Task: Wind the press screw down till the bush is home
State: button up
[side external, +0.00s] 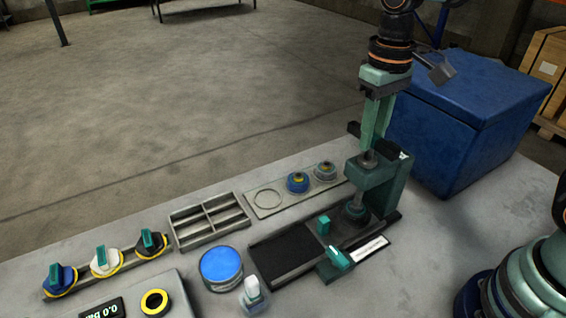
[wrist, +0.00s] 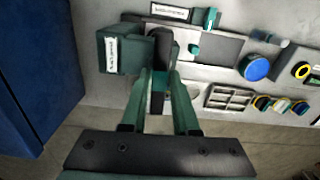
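The press (side external: 388,188) is a green C-shaped frame on a dark base, at the right of the bench. Its screw (side external: 368,160) stands upright through the top arm. My gripper (side external: 372,145) points down from above at the screw's top. A grey round part, seemingly the bush (side external: 355,209), is under the screw inside the frame. How deep it sits is too small to tell.
A teal-tabbed fixture (side external: 338,257) and a dark mat (side external: 285,252) lie in front of the press. A grey tray (side external: 210,218), a blue round tin (side external: 221,265) and several valve knobs (side external: 105,258) are at left. A big blue bin (side external: 465,115) stands close behind.

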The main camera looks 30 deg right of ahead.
jog(key=o, duration=0.3)
jog(key=shift+r, duration=2.7)
jog(key=shift+r, duration=2)
jog(key=s+d+f+t, duration=0.1)
jog(key=d+f+t, duration=0.1)
jog(key=s+d+f+t, duration=0.1)
jog(key=d+f, duration=0.1)
jog(key=d, duration=0.1)
jog(key=s+d+f+t, duration=0.2)
jog(key=d, duration=0.1)
jog(key=shift+m+t, duration=0.3)
